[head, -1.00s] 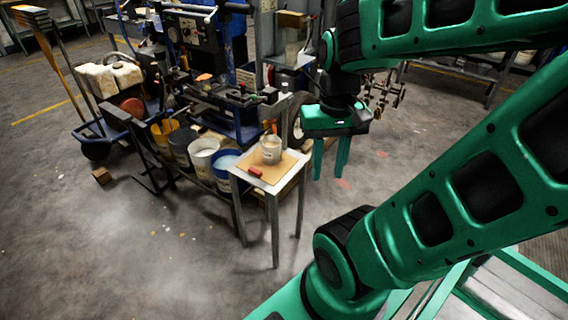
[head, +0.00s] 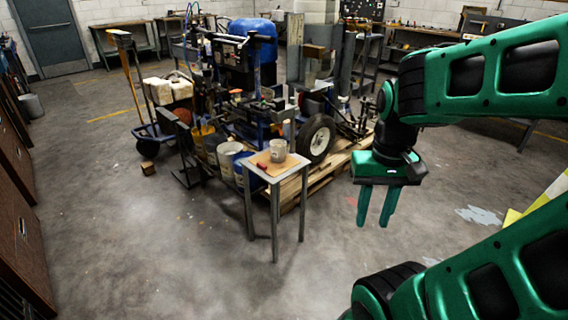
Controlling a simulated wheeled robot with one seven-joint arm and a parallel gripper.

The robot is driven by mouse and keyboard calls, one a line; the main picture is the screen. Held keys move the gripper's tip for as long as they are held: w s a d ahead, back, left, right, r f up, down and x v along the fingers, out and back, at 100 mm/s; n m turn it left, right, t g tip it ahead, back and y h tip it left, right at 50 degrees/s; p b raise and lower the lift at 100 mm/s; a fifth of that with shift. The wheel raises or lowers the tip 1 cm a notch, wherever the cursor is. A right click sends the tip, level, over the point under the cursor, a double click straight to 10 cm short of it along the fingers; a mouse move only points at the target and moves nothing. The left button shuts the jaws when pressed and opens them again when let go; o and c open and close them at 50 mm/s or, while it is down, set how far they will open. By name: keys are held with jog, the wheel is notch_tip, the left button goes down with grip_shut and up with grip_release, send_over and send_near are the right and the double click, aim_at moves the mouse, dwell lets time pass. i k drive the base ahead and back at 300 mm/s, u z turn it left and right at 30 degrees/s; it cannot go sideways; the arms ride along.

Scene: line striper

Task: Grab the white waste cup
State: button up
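A white cup (head: 278,150) stands upright on a brown sheet on a small metal side table (head: 252,170) in the middle of the head view. A small red object (head: 262,165) lies beside it on the same sheet. My gripper (head: 375,221) hangs to the right of the table, pointing down. Its two green fingers are apart with nothing between them. The gripper is clear of the cup and the table.
The line striper (head: 245,95) stands behind the table, with its wheel (head: 317,139) by a wooden pallet (head: 345,160). White buckets (head: 228,157) stand left of the table. Cabinets (head: 20,210) line the left edge. The floor in front is clear.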

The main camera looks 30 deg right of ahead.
aim_at(278, 151)
jog(key=u, duration=1.55)
jog(key=i, duration=0.9)
jog(key=z, duration=1.9)
jog(key=i, duration=1.1)
jog(key=u, duration=0.1)
